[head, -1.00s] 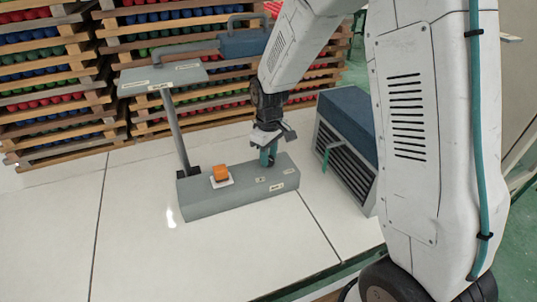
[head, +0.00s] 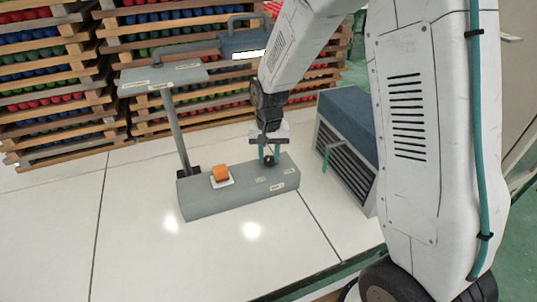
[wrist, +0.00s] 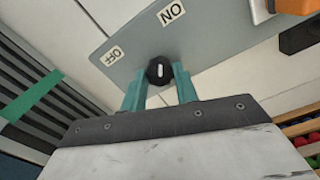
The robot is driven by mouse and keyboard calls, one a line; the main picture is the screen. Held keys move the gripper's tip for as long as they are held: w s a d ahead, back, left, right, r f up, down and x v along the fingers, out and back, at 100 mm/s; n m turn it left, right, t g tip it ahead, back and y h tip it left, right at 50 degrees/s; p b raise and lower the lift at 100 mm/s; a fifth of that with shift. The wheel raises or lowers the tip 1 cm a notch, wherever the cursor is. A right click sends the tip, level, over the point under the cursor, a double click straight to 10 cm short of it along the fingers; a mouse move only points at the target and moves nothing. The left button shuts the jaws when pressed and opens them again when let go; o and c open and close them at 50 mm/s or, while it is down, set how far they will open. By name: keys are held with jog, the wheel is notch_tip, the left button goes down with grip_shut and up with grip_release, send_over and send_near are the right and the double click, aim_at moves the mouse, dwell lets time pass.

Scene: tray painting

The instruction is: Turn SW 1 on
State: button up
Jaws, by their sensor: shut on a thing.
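A grey switch box (head: 200,202) lies on the white table and carries a black knob (wrist: 160,71) with a white line mark. The knob also shows in the head view (head: 269,160). In the wrist view an OFF label (wrist: 113,56) is up-left of the knob and an ON label (wrist: 171,13) is above it. The knob's mark runs roughly up and down in that view. My gripper (head: 268,156) points down with its teal fingers shut on the knob. The blue lamp head (head: 240,43) above the box shows a bright white strip. I cannot read which label says SW 1.
A blue-topped vented unit (head: 348,120) stands to the right. The front of the table (head: 145,265) is clear.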

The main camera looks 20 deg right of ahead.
aim_at(269, 158)
jog(key=shift+w+m, duration=0.1)
jog(key=shift+m, duration=0.9)
jog(key=o, duration=1)
jog(key=shift+r, duration=0.15)
notch_tip(269, 158, up, 8)
jog(key=shift+f, duration=0.2)
